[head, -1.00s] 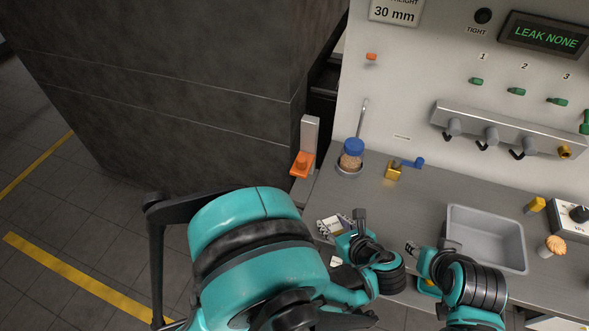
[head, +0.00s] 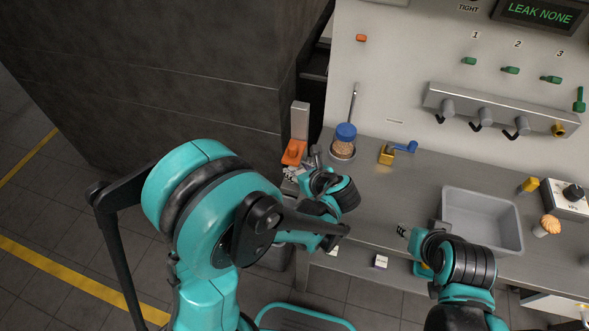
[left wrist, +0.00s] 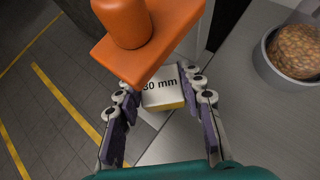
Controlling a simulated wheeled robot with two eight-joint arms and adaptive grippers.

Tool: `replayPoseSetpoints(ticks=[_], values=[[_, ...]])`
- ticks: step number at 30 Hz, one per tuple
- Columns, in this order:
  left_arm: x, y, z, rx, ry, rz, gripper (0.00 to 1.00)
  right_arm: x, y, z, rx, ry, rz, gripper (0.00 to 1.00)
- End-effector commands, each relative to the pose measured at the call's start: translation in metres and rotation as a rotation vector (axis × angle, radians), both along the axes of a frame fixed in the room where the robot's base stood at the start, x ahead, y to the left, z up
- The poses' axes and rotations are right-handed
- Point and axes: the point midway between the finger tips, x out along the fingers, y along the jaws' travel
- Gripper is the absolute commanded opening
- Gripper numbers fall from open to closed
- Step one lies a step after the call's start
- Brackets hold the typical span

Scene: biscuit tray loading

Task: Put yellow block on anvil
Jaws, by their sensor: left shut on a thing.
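The yellow block (left wrist: 173,105) has a white top face with a partly covered label ending in "0 mm". It sits between the fingers of my left gripper (left wrist: 160,90), which is shut on it. In the head view my left gripper (head: 303,172) is beside the gauge's orange slider (head: 293,151). In the left wrist view the slider (left wrist: 145,45) with its round knob overlaps the block's far side. Pale metal (left wrist: 152,119) shows below the block; I cannot tell whether this is the anvil or whether they touch. My right gripper (head: 404,231) is left of the grey tray; its fingers are too small to judge.
The gauge's grey post (head: 299,118) stands at the bench's left end. The grey tray (head: 481,248) is farther right.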

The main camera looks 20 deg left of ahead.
Motion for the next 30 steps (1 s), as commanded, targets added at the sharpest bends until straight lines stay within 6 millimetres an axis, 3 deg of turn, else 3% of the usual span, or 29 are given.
replayPoseSetpoints(ticks=[3, 6, 18, 19, 21, 30], values=[[0.014, 0.016, -0.002, 0.0, 0.0, 0.005, 0.04, 0.0, 0.0, -0.005, 0.0, 0.0, 0.0, 0.4], [0.013, 0.013, -0.015, 0.0, 0.0, 0.0, 0.04, 0.0, 0.0, -0.012, 0.0, 0.0, 0.0, 0.4], [0.012, 0.012, -0.019, 0.001, -0.001, 0.0, 0.04, 0.0, 0.0, -0.015, 0.0, 0.0, 0.0, 0.4], [0.012, 0.012, -0.019, 0.0, 0.0, 0.0, 0.43, 0.0, 0.0, -0.015, 0.0, 0.0, 0.0, 0.4], [0.012, 0.012, -0.018, 0.0, 0.0, 0.0, 0.58, 0.0, 0.0, -0.014, 0.0, 0.0, 0.0, 0.4], [0.012, 0.012, -0.017, 0.0, 0.0, 0.0, 0.58, 0.0, 0.0, -0.013, 0.0, 0.0, 0.0, 0.4]])
